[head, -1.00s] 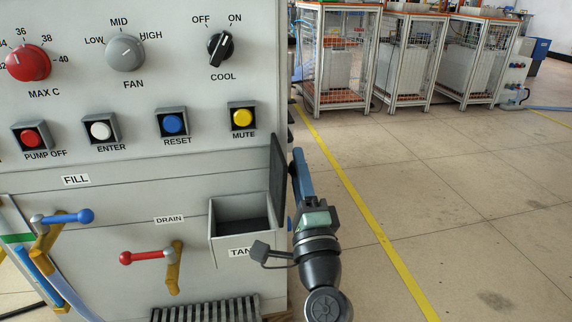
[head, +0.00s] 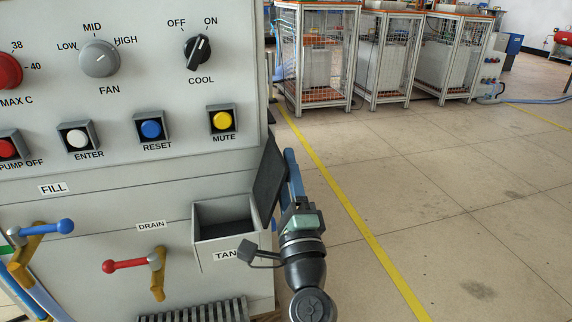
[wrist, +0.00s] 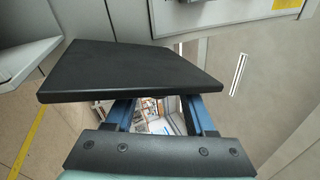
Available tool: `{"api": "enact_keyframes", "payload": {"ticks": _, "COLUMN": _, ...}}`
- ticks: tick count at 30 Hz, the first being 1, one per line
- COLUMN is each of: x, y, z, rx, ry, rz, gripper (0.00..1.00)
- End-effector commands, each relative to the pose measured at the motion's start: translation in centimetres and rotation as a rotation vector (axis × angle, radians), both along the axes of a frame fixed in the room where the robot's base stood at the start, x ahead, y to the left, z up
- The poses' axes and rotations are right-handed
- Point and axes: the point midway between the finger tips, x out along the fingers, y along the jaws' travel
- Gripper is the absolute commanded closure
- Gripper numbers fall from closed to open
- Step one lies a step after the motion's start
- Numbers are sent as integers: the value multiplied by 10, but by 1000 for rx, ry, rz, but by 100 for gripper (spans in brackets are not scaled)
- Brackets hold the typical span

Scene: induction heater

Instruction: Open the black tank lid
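The black tank lid (head: 270,182) stands up at the right side of the tank (head: 199,247), leaning slightly right. The tank's opening shows uncovered. In the wrist view the lid (wrist: 125,72) is a flat dark plate across the upper middle. My gripper (head: 291,160) is just right of the lid, on its outer side. In the wrist view my gripper (wrist: 160,108) has two blue fingers with a gap between them, and nothing is seen held. The lid hides the fingertips; I cannot tell whether they touch it.
The grey control panel (head: 120,178) has knobs and buttons above. A red drain lever (head: 128,265) and a blue fill lever (head: 45,228) stick out left of the tank. Wire cages (head: 318,60) stand far back. The floor (head: 450,190) on the right is clear.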

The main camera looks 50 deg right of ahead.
Motion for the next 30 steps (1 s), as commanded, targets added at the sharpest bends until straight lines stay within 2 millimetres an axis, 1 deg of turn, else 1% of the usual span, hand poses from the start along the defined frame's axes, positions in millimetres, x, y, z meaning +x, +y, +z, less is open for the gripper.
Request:
{"api": "enact_keyframes", "payload": {"ticks": 9, "x": -1, "y": 1, "z": 0, "rx": 0, "ry": 0, "rz": 0, "gripper": 37}}
{"api": "enact_keyframes", "payload": {"ticks": 14, "x": -9, "y": 7, "z": -6, "rx": -1, "ry": 1, "rz": 1, "gripper": 37}}
{"api": "enact_keyframes", "payload": {"ticks": 17, "x": -19, "y": 16, "z": -12, "rx": 0, "ry": 4, "rz": 3, "gripper": 37}}
{"api": "enact_keyframes", "payload": {"ticks": 24, "x": -51, "y": 42, "z": -30, "rx": 0, "ry": 5, "rz": 2, "gripper": 37}}
{"api": "enact_keyframes", "payload": {"ticks": 30, "x": -75, "y": 62, "z": -42, "rx": 0, "ry": 3, "rz": 2, "gripper": 37}}
